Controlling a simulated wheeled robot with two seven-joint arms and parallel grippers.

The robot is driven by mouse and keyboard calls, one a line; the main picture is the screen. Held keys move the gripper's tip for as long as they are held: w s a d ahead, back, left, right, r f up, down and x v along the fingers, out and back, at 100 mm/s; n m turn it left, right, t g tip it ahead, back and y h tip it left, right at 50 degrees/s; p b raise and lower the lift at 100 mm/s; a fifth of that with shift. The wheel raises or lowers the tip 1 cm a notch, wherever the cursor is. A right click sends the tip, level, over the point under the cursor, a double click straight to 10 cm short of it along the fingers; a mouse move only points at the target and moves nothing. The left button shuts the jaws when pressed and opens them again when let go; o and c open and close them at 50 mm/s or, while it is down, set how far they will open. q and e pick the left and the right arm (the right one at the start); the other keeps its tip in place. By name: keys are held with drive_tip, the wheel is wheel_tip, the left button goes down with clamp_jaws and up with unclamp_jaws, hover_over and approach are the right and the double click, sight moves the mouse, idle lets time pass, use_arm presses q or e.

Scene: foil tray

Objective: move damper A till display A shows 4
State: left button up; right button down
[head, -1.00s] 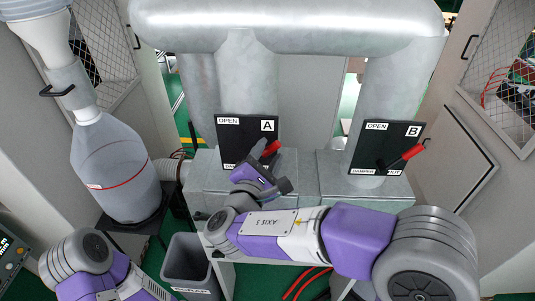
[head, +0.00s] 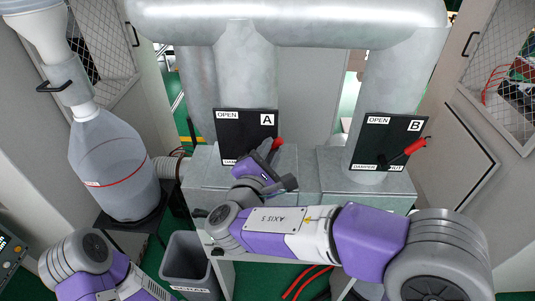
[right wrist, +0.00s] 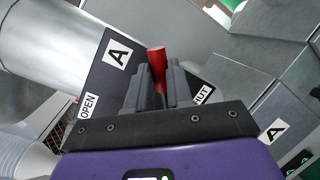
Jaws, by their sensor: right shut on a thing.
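Damper A's black plate (head: 236,135) is on the left duct, with OPEN at its upper left. Its red-ended handle (head: 277,144) points up and right, partly hidden by my right gripper (head: 268,155). In the right wrist view, my right gripper (right wrist: 158,85) is shut on the red handle (right wrist: 157,59), which sticks out between the fingers, between the OPEN and SHUT marks. A grey box labelled A (right wrist: 273,131) shows there at the lower right, with green lights at the picture's edge; no display A figure is readable. My left gripper is out of view.
Damper B's plate (head: 385,140), with its own red handle (head: 415,146), is on the right duct. A grey bin (head: 186,258) stands below. A translucent vessel (head: 112,170) stands at left. Mesh-fronted cabinets flank both sides.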

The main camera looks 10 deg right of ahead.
drive_tip(key=shift+d+f+m+b, duration=0.15)
drive_tip(key=shift+f+m+b, duration=0.1)
drive_tip(key=shift+m+b, duration=0.05)
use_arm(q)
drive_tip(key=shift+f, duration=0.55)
use_arm(e)
drive_tip(key=shift+r, duration=0.1)
drive_tip(key=c, duration=1)
unclamp_jaws()
drive_tip(key=shift+s, duration=0.1)
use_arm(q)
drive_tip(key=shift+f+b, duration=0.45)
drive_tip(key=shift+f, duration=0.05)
use_arm(e)
drive_tip(key=v, duration=0.7)
drive_tip(key=shift+s, duration=0.25)
